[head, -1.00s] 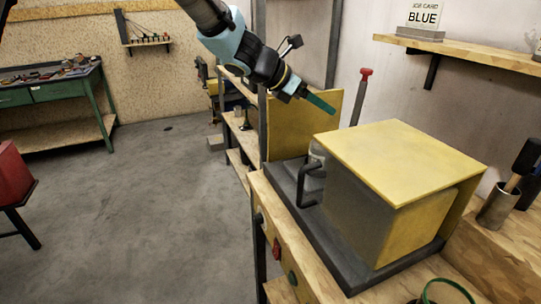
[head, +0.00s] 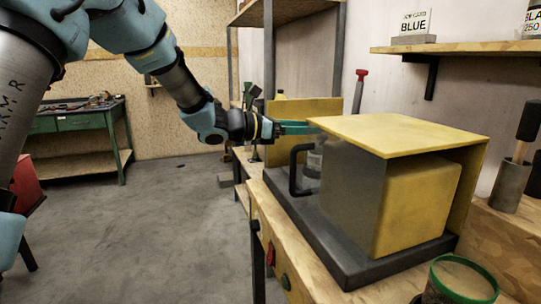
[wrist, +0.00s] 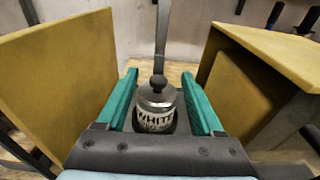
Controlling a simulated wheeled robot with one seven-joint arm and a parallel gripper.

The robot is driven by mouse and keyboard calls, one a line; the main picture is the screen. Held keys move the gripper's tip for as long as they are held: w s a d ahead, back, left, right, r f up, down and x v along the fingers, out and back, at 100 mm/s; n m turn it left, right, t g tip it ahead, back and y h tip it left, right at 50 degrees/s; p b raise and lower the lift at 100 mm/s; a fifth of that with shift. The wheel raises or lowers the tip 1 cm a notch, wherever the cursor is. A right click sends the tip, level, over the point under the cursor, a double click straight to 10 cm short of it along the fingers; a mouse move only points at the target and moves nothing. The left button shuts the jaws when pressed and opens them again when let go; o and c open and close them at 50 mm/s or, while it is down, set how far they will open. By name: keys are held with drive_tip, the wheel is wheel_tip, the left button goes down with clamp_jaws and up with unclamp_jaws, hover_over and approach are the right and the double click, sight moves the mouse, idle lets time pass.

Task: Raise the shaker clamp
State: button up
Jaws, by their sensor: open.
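The shaker is a yellow-topped box (head: 400,135) on a dark grey base (head: 345,245), with an open yellow panel (head: 312,108) at its left. A can (wrist: 157,118) lettered WHITE, with a grey lid and a dark round knob (wrist: 158,81) above it, shows in the wrist view. A grey bar (wrist: 162,35) rises behind the knob; whether it joins the knob is unclear. A red-tipped lever (head: 361,78) stands behind the box. My gripper (head: 308,127) is open and empty at the box's left opening; in the wrist view its teal fingers (wrist: 158,76) flank the can.
A black bar handle (head: 294,170) stands at the opening's front left. A wooden shelf (head: 460,48) with a BLUE card (head: 414,24) is above right. A green-rimmed pot (head: 460,280) stands at the front. Open floor (head: 150,235) lies to the left.

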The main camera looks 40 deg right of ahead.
drive_tip(key=w+a+f+h+b, duration=0.1)
drive_tip(key=w+a+b, duration=0.2)
drive_tip(key=a, duration=0.6)
drive_tip(key=shift+w+a+f+b, duration=0.2)
drive_tip(key=shift+w+f+b, duration=0.05)
drive_tip(key=shift+w+b, duration=0.1)
drive_tip(key=shift+a, duration=0.1)
drive_tip(key=a+f+m+t+y+p, duration=0.1)
drive_tip(key=a+f+m+y, duration=0.2)
drive_tip(key=a, duration=0.4)
drive_tip(key=w+a+f+m+t+y+p, duration=0.1)
drive_tip(key=a+f+y, duration=0.2)
drive_tip(key=a+f, duration=0.3)
drive_tip(key=a+f+m+t+y+p, duration=0.1)
drive_tip(key=a+f+m+y+p, duration=0.15)
drive_tip(key=a, duration=0.55)
drive_tip(key=a+f+m+t+y+p, duration=0.2)
drive_tip(key=a+m+y, duration=0.6)
drive_tip(key=a, duration=1.9)
drive_tip(key=w+t, duration=0.1)
drive_tip(key=t, duration=0.1)
drive_tip(key=shift+a+f+t, duration=0.2)
drive_tip(key=shift+a+t, duration=0.1)
drive_tip(key=shift+a, duration=0.1)
drive_tip(key=shift+m, duration=0.25)
